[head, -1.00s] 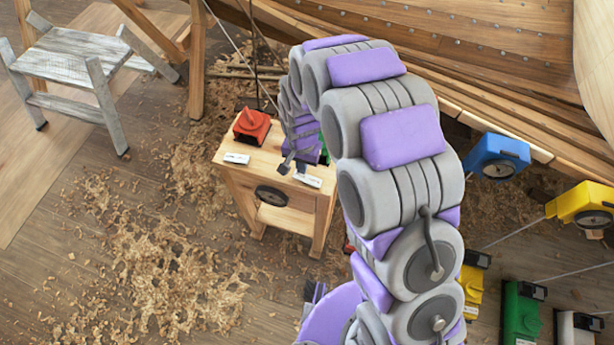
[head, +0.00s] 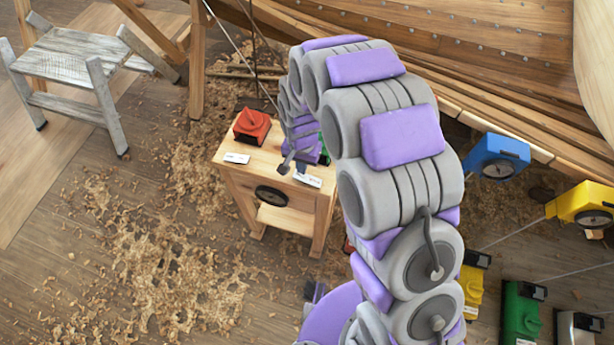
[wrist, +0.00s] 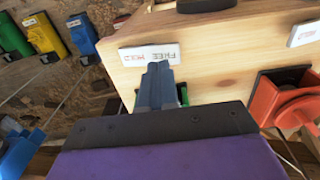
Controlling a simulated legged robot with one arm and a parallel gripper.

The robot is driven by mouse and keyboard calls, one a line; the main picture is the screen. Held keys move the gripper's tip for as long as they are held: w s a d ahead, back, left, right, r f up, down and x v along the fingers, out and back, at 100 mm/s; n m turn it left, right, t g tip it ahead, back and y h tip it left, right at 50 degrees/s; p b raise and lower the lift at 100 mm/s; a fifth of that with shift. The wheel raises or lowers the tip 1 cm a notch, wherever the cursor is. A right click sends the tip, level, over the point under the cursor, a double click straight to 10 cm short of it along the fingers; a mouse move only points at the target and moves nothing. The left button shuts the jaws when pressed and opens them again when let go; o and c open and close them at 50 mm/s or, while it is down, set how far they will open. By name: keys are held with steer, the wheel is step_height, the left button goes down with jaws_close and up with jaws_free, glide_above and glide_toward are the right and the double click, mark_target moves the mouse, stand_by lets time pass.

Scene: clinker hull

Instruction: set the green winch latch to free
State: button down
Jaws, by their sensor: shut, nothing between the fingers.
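The green winch (wrist: 183,95) shows only as a small green patch behind my gripper in the wrist view. A bit of green (head: 325,156) also shows beside my arm in the head view. Its latch is hidden, so I cannot tell its setting. My gripper (wrist: 157,72) is shut and empty, its blue-grey fingers together in front of the green winch and beside a white label (wrist: 150,55) with FREE in dark letters and a red word. I cannot tell whether the fingers touch the latch. The label (head: 307,180) lies on the wooden stand (head: 285,221).
A red winch (head: 252,125) sits on the same stand, with its own label (head: 237,158). Blue (head: 498,158) and yellow (head: 581,205) winches stand at the right. Another green unit (head: 521,313) is at the lower right. Lines run across the scene. Open floor with shavings lies left.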

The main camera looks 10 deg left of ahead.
steer(key=shift+f, duration=1.85)
stand_by(1.4)
steer(key=shift+r+p, duration=1.2)
steer(key=shift+r, duration=2.3)
